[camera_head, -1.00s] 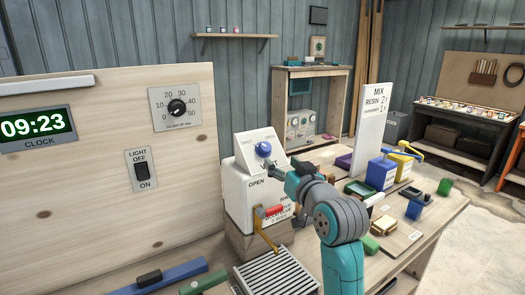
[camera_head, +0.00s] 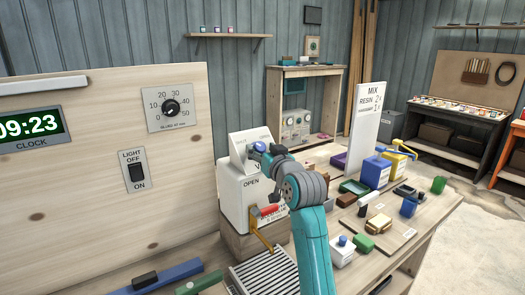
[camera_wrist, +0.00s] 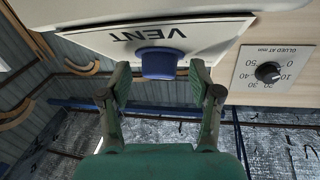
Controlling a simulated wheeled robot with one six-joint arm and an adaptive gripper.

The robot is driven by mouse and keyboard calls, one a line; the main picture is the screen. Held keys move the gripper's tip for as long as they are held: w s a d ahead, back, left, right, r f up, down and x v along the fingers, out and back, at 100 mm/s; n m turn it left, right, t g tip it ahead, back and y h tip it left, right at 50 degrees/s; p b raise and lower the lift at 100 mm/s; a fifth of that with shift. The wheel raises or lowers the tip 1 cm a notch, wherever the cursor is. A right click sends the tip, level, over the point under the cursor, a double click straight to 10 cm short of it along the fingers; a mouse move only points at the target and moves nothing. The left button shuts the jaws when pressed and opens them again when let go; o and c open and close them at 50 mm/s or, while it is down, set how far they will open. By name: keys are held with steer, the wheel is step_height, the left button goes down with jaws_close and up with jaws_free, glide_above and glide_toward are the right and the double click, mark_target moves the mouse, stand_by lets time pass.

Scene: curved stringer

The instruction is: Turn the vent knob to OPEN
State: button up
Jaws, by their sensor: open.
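The vent knob is a blue cap (camera_head: 259,146) on a white VENT plate (camera_head: 240,149), on top of the white box (camera_head: 231,193) marked OPEN on its front. In the wrist view the blue knob (camera_wrist: 158,63) sits below the upside-down VENT lettering (camera_wrist: 150,33). My gripper (camera_wrist: 160,76) is open, with one green finger on each side of the knob. The fingertips are close to it, with a gap visible on both sides. In the head view my gripper (camera_head: 264,156) covers part of the plate, so the knob's pointer and most markings are hidden.
A red-handled lever (camera_head: 268,211) sticks out of the white box's front, just below my arm. A metal grille (camera_head: 262,274) lies in front. A wooden panel with a dial (camera_head: 171,107) and light switch (camera_head: 134,171) stands left. Bottles and small parts crowd the bench at right.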

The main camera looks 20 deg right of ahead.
steer(key=c, duration=1.2)
steer(key=shift+o, duration=0.2)
steer(key=shift+m+h, duration=0.3)
steer(key=shift+m, duration=0.1)
steer(key=m+h, duration=0.2)
steer(key=m, duration=0.1)
steer(key=m+g+h, duration=0.1)
steer(key=shift+a+r+m+h, duration=0.15)
steer(key=shift+a+m+h, duration=0.15)
steer(key=shift+a+m, duration=0.1)
steer(key=m+g+h, duration=0.1)
steer(key=m, duration=0.1)
steer(key=m+g+h, duration=0.1)
steer(key=m+h, duration=0.1)
steer(key=m, duration=0.1)
steer(key=shift+w+a+r+m+h, duration=0.1)
steer(key=shift+a+r+m+h, duration=0.1)
steer(key=shift+m+h, duration=0.1)
steer(key=m+g, duration=0.1)
steer(key=m, duration=0.1)
steer(key=m+g+h, duration=0.1)
steer(key=g, duration=0.1)
steer(key=m+g, duration=0.1)
steer(key=m, duration=0.1)
steer(key=shift+w+a+r+m+h, duration=0.1)
steer(key=shift+w+r+m+h, duration=0.1)
steer(key=shift+r+m+h, duration=0.1)
steer(key=shift+w+m+g, duration=0.15)
steer(key=shift+m+g, duration=1.55)
